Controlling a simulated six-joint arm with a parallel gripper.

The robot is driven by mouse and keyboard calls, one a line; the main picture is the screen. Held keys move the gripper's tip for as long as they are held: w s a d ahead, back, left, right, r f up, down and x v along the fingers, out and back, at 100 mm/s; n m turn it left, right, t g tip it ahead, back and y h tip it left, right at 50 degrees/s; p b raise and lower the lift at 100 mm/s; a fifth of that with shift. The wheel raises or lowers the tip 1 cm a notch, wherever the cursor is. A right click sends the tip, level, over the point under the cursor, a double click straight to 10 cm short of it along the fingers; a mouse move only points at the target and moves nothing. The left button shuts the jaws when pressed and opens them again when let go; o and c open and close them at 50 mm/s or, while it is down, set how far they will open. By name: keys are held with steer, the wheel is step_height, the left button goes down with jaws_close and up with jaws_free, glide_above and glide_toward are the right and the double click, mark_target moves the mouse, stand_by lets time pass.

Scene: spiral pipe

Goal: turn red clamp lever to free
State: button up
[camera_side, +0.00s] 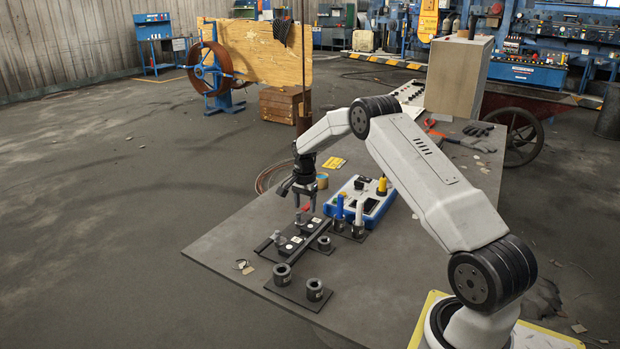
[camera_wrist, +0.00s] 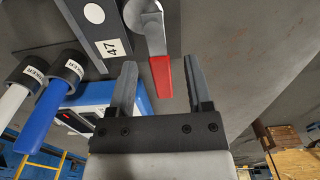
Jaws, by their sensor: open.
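The red clamp lever (camera_wrist: 161,78) is a flat red handle on a grey metal arm that joins a round grey pivot. My gripper (camera_wrist: 158,78) is open in the wrist view, with one finger on each side of the red handle and visible gaps between. In the side view the lever (camera_side: 305,208) is a small red spot on the dark fixture. My gripper (camera_side: 304,200) hangs just above it there. Whether the fingers touch the lever cannot be told from the side view.
A black block (camera_wrist: 92,30) labelled 47 is beside the lever. Blue and white handles (camera_side: 339,207) stand in black holders to the right, near a blue-and-white instrument (camera_side: 372,204). Dark cylindrical sockets (camera_side: 315,289) stand at the front. The table's left side is bare.

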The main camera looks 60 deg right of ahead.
jaws_close()
stand_by(1.4)
